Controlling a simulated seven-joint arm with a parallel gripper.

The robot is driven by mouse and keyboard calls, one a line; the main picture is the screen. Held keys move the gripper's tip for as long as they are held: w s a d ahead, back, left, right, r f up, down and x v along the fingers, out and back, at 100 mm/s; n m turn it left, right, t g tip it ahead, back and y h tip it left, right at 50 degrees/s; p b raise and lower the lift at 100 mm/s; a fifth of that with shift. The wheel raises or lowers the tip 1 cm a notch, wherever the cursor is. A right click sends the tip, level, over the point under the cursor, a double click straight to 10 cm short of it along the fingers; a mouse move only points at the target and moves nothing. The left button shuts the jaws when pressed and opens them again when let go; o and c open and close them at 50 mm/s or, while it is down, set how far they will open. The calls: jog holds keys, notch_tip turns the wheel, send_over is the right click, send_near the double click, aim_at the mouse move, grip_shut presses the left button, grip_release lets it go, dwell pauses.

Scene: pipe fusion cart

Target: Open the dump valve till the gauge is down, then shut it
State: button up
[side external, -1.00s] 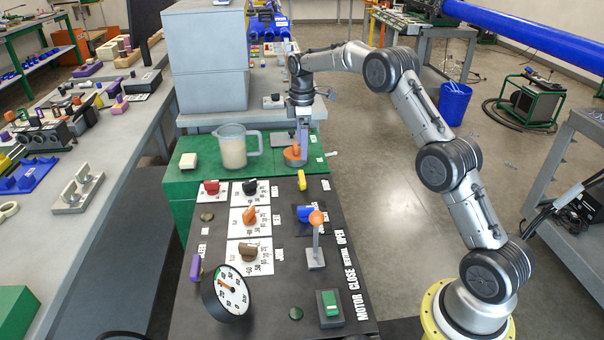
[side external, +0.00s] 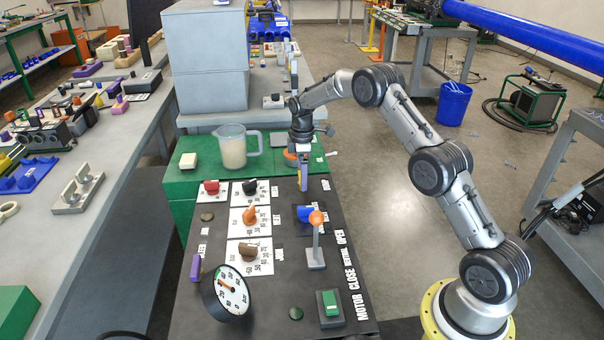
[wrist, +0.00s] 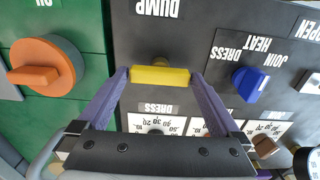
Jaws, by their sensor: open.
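The yellow handle (wrist: 160,76) by the DUMP label (wrist: 158,8) lies crosswise in the wrist view. My gripper (wrist: 160,80) is open, with one purple fingertip near each end of the handle; whether they touch it I cannot tell. In the side view my gripper (side external: 304,186) points down over the panel's far end and hides the handle. The round white gauge (side external: 232,292) stands at the panel's near left, tilted. Its red needle points to the upper left; the exact reading is too small to tell.
An orange knob (wrist: 40,75) sits on the green surface beside the black panel (wrist: 215,15). A blue knob (wrist: 249,84) and an orange-topped lever (side external: 316,240) stand near my gripper. A clear jug (side external: 233,148) stands at the back left.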

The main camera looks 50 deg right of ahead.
jog(key=c, duration=1)
jog(key=m, duration=0.4)
jog(key=shift+r, duration=0.1)
jog(key=m, duration=0.4)
jog(key=shift+m, duration=0.3)
jog(key=m, duration=0.4)
jog(key=shift+m, duration=2.1)
jog(key=shift+w+r, duration=0.1)
